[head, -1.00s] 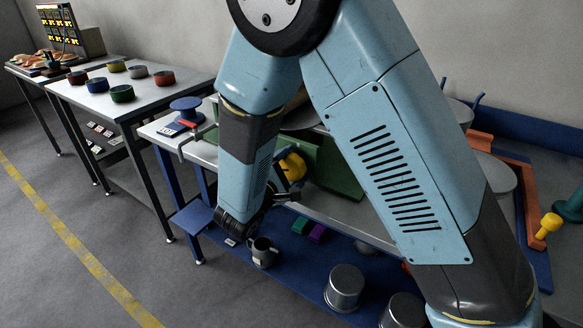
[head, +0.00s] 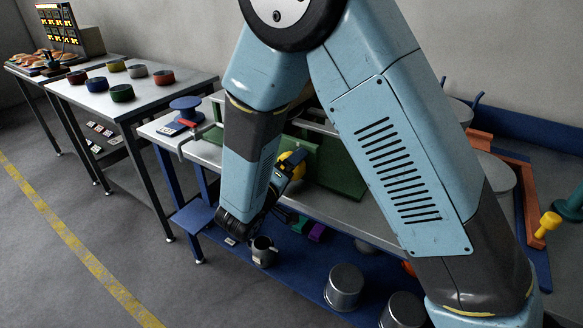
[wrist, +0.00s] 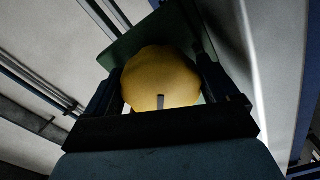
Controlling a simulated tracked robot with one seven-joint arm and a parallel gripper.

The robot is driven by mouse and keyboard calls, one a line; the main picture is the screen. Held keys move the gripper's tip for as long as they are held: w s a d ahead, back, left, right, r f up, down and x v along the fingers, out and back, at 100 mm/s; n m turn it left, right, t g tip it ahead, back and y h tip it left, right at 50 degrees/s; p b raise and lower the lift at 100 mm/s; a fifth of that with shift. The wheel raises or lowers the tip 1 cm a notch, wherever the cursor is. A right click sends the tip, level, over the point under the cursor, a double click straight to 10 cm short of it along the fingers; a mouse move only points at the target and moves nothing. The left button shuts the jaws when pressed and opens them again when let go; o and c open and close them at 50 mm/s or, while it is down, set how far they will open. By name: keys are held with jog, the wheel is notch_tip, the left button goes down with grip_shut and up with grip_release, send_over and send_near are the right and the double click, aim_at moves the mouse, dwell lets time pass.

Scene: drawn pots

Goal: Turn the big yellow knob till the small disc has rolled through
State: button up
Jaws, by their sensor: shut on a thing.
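The big yellow knob (wrist: 158,75) fills the space between my fingers in the wrist view, with a short dark mark on its lower edge. In the head view the knob (head: 297,158) shows only in part, at the front of the green housing (head: 340,168) on the grey bench. My gripper (wrist: 158,88) is shut on the knob, one dark finger on each side. In the head view my gripper (head: 284,172) is partly hidden by my own arm. I cannot make out the small disc in either view.
A blue spool (head: 186,104) and a red clamp (head: 186,124) are on the bench's left end. Below, a blue shelf (head: 300,262) holds a grey mug (head: 263,251) and metal pots (head: 345,287). Another table (head: 165,95) with coloured bowls stands at left. My arm covers much of the bench.

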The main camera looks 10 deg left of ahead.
jog(key=m, duration=0.5)
jog(key=shift+a+f, duration=0.1)
jog(key=shift+f, duration=0.15)
jog(key=m, duration=0.5)
jog(key=shift+a, duration=0.1)
jog(key=shift+r+m, duration=0.1)
jog(key=shift+m, duration=0.2)
jog(key=o, duration=0.8)
jog(key=v, duration=1.3)
jog(key=shift+s+a, duration=0.15)
jog(key=shift+s, duration=0.25)
